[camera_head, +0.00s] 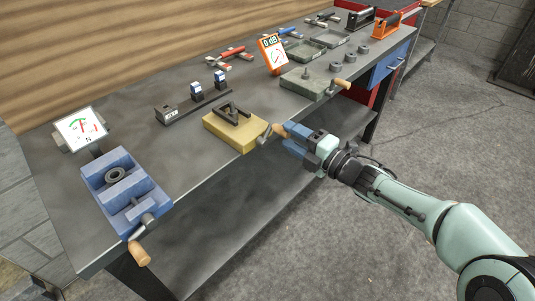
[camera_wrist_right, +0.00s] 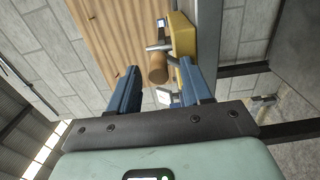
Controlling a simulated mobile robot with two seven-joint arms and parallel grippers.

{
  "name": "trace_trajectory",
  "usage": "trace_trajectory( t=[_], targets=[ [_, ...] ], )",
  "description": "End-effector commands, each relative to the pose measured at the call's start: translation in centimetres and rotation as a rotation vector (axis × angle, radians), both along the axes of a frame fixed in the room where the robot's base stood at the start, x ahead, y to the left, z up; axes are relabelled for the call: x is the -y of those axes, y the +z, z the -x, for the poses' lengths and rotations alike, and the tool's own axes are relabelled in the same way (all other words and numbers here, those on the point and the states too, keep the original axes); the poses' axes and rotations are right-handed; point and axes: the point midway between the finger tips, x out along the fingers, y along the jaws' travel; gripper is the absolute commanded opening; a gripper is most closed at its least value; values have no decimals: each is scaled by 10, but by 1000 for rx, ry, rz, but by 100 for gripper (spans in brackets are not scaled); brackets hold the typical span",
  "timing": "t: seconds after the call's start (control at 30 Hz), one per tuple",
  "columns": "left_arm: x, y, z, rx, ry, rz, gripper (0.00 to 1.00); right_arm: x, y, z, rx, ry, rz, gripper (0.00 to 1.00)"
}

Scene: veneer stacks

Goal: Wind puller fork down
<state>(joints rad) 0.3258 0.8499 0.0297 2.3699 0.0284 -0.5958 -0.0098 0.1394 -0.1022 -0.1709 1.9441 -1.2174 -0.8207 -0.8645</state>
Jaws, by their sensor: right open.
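The black puller fork (camera_head: 232,112) lies on top of a yellow block (camera_head: 222,132) at the table's front edge. A grey crank (camera_head: 264,136) with a wooden handle (camera_head: 279,131) sticks out of the block's right side. In the right wrist view the wooden handle (camera_wrist_right: 158,68) shows between the two blue fingers, beside the yellow block (camera_wrist_right: 184,34). My right gripper (camera_head: 290,145) is open, with its fingertips close to the handle. I cannot tell whether either finger touches it. The fork is not clear in the wrist view. My left gripper is not in view.
A blue vise (camera_head: 128,198) with its own wooden handle (camera_head: 139,254) stands at the left. A green-grey unit (camera_head: 304,84) with another crank handle (camera_head: 341,84) stands farther right. Two gauges (camera_head: 80,128) (camera_head: 272,54) stand upright. The floor in front is clear.

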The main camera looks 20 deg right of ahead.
Motion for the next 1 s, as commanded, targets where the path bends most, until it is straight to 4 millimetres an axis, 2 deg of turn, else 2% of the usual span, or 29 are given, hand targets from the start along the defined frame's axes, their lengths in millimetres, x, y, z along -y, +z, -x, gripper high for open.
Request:
trace_trajectory(
  t=[0.5,1.0],
  targets=[
    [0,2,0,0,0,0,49,20,1,47,0,-1,0,49],
    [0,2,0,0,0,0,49,21,0,52,0,0,0,49]
  ],
)
